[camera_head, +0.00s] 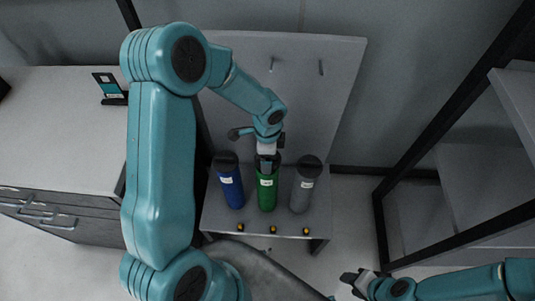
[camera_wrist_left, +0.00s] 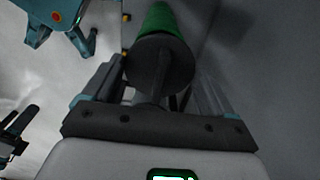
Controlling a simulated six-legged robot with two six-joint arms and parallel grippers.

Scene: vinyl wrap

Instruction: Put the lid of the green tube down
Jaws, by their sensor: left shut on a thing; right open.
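The green tube (camera_head: 267,194) stands upright in the middle of a small grey bench, between two other tubes. Its dark round lid (camera_wrist_left: 160,66) faces the left wrist camera, with the green body (camera_wrist_left: 163,20) directly behind it. My left gripper (camera_head: 267,160) is over the green tube's top, shut on the raised handle of the lid. The lid is at the tube's top; I cannot tell whether it is seated or slightly lifted. The gripper partly hides it in the head view. My right gripper (camera_head: 354,280) is open and empty, low at the front right.
A blue tube (camera_head: 231,190) stands left and a grey tube (camera_head: 303,190) right, both with dark lids. Small yellow-topped pieces line the front of the bench (camera_head: 320,215). A back panel (camera_head: 330,80) rises behind. A drawer cabinet (camera_head: 60,130) is left; dark-framed shelving (camera_head: 470,170) is right.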

